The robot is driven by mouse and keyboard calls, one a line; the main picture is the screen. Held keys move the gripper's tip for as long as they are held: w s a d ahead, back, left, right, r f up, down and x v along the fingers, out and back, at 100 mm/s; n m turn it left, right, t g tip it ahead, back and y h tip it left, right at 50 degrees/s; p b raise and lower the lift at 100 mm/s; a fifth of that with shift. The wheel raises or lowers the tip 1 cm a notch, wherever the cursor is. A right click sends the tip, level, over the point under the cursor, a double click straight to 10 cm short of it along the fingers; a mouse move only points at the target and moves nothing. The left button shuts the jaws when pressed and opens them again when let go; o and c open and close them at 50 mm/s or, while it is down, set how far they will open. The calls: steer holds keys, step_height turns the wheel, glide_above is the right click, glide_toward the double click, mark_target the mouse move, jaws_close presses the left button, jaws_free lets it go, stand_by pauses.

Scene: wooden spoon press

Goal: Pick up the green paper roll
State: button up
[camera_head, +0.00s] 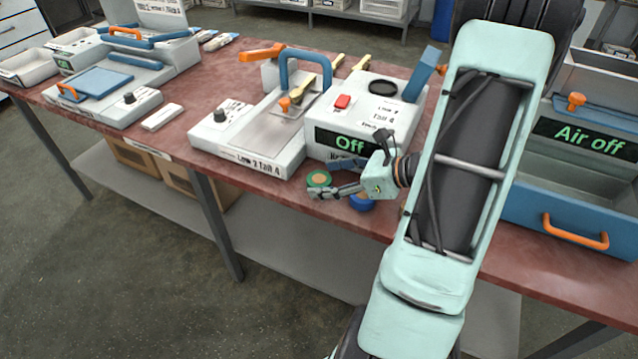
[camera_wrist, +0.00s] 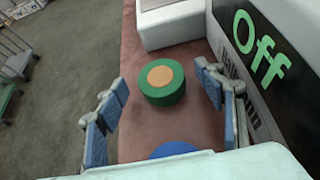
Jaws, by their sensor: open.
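The green paper roll (camera_head: 319,179) is a short green cylinder with an orange centre. It stands on the red-brown table (camera_head: 240,107) near its front edge, in front of the press marked "Off". In the wrist view the green roll (camera_wrist: 162,82) stands upright ahead of my fingertips, roughly between their lines. My gripper (camera_head: 338,178) is open and low over the table beside the roll. In the wrist view my gripper (camera_wrist: 165,95) shows its blue-padded fingers wide apart with nothing between them. I cannot tell from the head view whether a finger touches the roll.
A blue roll (camera_head: 361,202) stands close under my gripper, and its top (camera_wrist: 174,149) shows nearer in the wrist view. The white press (camera_head: 335,138) is close on the right of the fingers. The table's front edge is close on the left in the wrist view.

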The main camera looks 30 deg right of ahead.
steer(key=shift+w+a+f, duration=0.25)
steer(key=shift+w, duration=0.1)
steer(key=c, duration=1.2)
steer(key=shift+r, duration=0.1)
